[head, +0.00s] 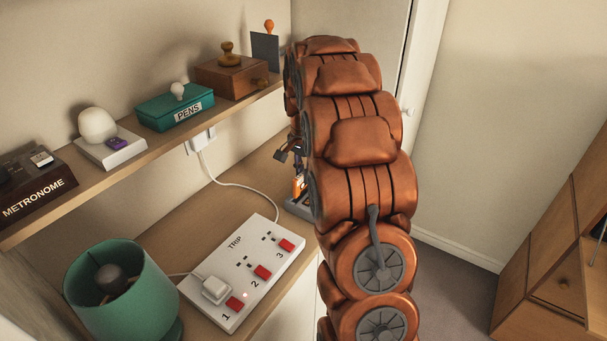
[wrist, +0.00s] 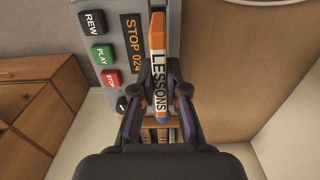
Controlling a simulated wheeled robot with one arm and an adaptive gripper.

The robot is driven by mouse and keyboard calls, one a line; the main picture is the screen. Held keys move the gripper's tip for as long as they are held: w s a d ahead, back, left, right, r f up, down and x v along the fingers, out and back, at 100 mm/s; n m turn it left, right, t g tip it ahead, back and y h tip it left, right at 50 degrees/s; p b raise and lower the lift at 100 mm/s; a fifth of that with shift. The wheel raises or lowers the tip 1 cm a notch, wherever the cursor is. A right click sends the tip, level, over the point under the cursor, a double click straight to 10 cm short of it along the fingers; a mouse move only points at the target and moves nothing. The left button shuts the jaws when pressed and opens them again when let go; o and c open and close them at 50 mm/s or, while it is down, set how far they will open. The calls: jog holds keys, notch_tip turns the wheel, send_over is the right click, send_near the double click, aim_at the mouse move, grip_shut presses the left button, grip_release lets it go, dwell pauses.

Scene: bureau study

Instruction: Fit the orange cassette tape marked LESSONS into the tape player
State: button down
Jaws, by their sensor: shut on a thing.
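The orange cassette tape (wrist: 158,50) shows its white edge label reading LESSONS in the wrist view. My gripper (wrist: 161,92) is shut on it, one finger on each side. The grey tape player (wrist: 108,12) lies behind the cassette, with REW, PLAY and STOP buttons and a display reading STOP 024. The cassette overlaps the player's right part in this view; I cannot tell whether it is in the slot or above it. In the head view, a little of the cassette (head: 299,187) and the player's grey edge (head: 297,206) show beside my arm, which hides the rest.
A power strip (head: 247,262) with red switches lies on the desk, one plug in socket 1. A green lamp (head: 122,290) stands at the front left. The shelf above holds a metronome (head: 35,185), a teal pens box (head: 175,107) and a wooden box (head: 228,78).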

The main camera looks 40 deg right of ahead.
jog(key=shift+f+b, duration=1)
jog(key=shift+f, duration=0.95)
dwell(1.1)
jog(key=c, duration=0.9)
grip_release()
jog(key=shift+w+r+p, duration=0.1)
jog(key=shift+r+p, duration=0.25)
jog(key=shift+r, duration=3.15)
